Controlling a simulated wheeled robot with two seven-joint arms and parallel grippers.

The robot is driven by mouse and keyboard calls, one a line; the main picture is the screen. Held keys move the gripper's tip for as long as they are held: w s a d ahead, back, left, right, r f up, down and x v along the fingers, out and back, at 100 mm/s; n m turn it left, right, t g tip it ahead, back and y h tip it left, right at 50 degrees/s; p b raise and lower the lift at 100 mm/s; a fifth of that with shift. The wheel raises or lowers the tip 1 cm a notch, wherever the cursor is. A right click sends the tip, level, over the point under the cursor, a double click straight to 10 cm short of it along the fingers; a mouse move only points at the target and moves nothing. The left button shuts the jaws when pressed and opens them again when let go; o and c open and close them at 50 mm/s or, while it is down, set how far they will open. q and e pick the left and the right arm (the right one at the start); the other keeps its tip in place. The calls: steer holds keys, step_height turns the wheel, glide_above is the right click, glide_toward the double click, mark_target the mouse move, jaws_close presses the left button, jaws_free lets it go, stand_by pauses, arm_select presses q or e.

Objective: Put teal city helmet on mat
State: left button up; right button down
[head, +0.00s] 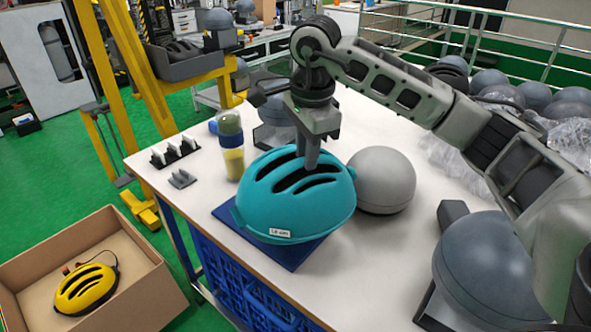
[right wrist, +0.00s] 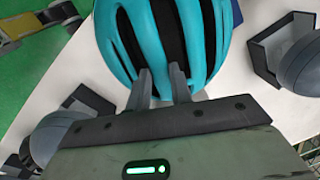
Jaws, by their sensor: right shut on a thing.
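The teal city helmet (head: 293,199) is over the dark blue mat (head: 282,256) near the front edge of the white table. Parts of the mat show at the left and below the helmet. I cannot tell whether the helmet touches the mat or hangs just above it. My right gripper (head: 312,165) points down from above with its fingers at the helmet's top vents, shut on the shell. The right wrist view shows the helmet (right wrist: 205,35) between and beyond the fingertips (right wrist: 160,75). My left gripper is not in view.
A grey dome (head: 383,180) stands close at the helmet's right. A bottle with yellow contents (head: 232,160) and small grey blocks (head: 180,178) stand at the left. A larger dark dome (head: 480,262) is at front right. A cardboard box (head: 140,290) with a yellow helmet (head: 86,289) is on the floor.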

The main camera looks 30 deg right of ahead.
steer(key=w+f, duration=0.3)
steer(key=f, duration=0.1)
steer(key=shift+w, duration=0.2)
step_height(320, 180, down, 3)
steer(key=shift+w+f+p, duration=0.1)
steer(key=shift+f+p, duration=0.05)
steer(key=shift+p, duration=0.5)
steer(key=c, duration=1.3)
jaws_free()
steer(key=shift+o, duration=0.2)
step_height(320, 180, up, 12)
steer(key=s+b, duration=0.1)
steer(key=shift+s+a, duration=0.15)
